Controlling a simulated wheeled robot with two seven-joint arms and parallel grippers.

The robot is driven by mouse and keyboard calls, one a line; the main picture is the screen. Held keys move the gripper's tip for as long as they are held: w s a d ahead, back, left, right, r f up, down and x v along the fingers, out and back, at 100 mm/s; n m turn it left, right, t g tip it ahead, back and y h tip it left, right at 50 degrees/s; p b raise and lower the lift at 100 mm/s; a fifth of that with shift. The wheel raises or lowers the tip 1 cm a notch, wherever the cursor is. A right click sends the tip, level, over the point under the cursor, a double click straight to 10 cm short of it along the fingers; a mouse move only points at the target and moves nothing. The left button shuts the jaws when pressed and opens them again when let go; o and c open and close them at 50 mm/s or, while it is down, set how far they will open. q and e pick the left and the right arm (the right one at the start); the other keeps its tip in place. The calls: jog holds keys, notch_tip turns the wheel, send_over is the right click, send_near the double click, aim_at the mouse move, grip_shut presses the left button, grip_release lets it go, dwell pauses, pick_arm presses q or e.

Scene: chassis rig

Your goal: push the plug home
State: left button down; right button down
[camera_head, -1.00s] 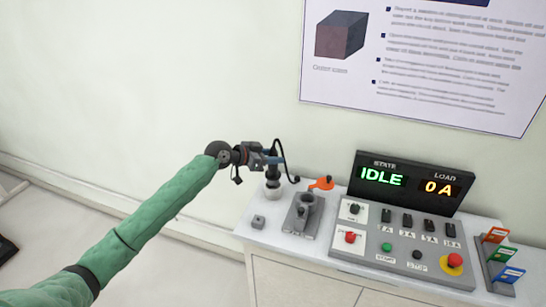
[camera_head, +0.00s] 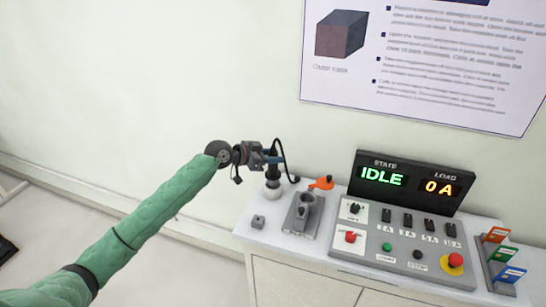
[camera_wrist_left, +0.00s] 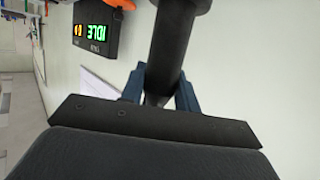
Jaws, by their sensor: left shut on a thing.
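My left gripper (camera_head: 270,158) comes in from the left and is shut on a dark cylindrical plug (camera_head: 272,170). A black cable loops from the plug to the right. The plug is upright, above a pale round stand (camera_head: 272,189) at the back left of the bench; whether they touch I cannot tell. In the left wrist view the blue fingers (camera_wrist_left: 160,90) close on both sides of the dark plug (camera_wrist_left: 178,40). A grey socket block (camera_head: 303,212) with a round collar stands to the right of the plug, apart from it. My right gripper is not in view.
An orange part (camera_head: 322,183) is behind the socket block. Coloured cards (camera_head: 503,255) stand at the right.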

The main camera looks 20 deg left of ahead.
aim_at(273, 166)
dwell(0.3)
pick_arm(q)
jog(key=shift+b, duration=0.4)
dwell(0.6)
jog(key=shift+f+b, duration=1.75)
jog(key=shift+f, duration=0.5)
jog(key=c, duration=0.9)
grip_release()
jog(key=shift+c, duration=0.2)
